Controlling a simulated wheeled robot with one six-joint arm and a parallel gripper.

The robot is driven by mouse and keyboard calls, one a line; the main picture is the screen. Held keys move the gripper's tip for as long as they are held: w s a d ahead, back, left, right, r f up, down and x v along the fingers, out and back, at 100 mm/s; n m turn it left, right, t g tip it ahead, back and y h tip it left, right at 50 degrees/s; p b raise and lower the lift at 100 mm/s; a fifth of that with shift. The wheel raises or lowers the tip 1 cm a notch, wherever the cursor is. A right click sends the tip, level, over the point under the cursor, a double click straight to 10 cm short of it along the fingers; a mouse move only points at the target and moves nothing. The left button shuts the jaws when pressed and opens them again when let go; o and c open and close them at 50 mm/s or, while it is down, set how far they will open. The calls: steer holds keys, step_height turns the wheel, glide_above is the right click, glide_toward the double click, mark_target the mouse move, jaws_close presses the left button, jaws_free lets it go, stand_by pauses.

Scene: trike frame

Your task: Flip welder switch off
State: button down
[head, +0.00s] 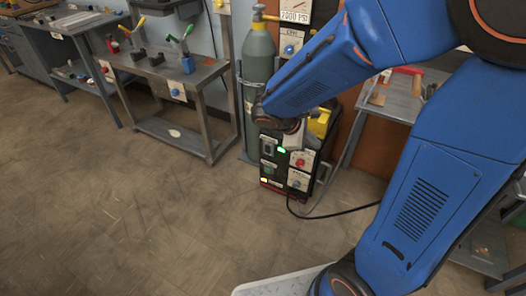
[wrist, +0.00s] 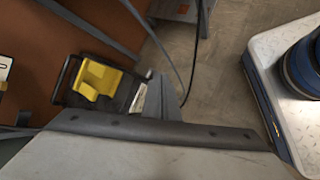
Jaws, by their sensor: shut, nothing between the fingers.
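The welder (head: 287,178) is a dark box with red edges, standing on the floor near the gas cylinder. Its front has a lit green spot (head: 281,150), a red knob (head: 300,162) on a white plate and a lower plate with a knob. A small dark part left of the green light may be the switch; I cannot tell its position. In the wrist view the yellow piece on top of the welder (wrist: 97,80) shows, but its front does not. My gripper (wrist: 158,82) appears there as a narrow grey wedge, shut and empty.
A grey gas cylinder (head: 259,70) stands behind the welder. A workbench (head: 185,75) is to the left and a metal table (head: 400,100) to the right. A black cable (head: 335,214) runs across the floor from the welder. The floor at front left is clear.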

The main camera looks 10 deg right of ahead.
steer(key=w+a+f+n+t, duration=0.4)
steer(key=w+a+f+n, duration=0.3)
steer(key=a+f, duration=0.3)
steer(key=w+a+f+n+t, duration=0.3)
steer(key=w+a+f+n, duration=0.4)
steer(key=a+f, duration=0.3)
steer(key=shift+f+n+t, duration=0.4)
steer(key=shift+f+n, duration=0.1)
steer(key=shift+n, duration=0.4)
steer(key=shift+w, duration=0.2)
glide_toward(267, 148)
steer(key=f+x, duration=0.1)
steer(key=x, duration=0.4)
steer(key=shift+w+d+r, duration=0.15)
steer(key=shift+w+r, duration=0.05)
steer(key=shift+w, duration=0.15)
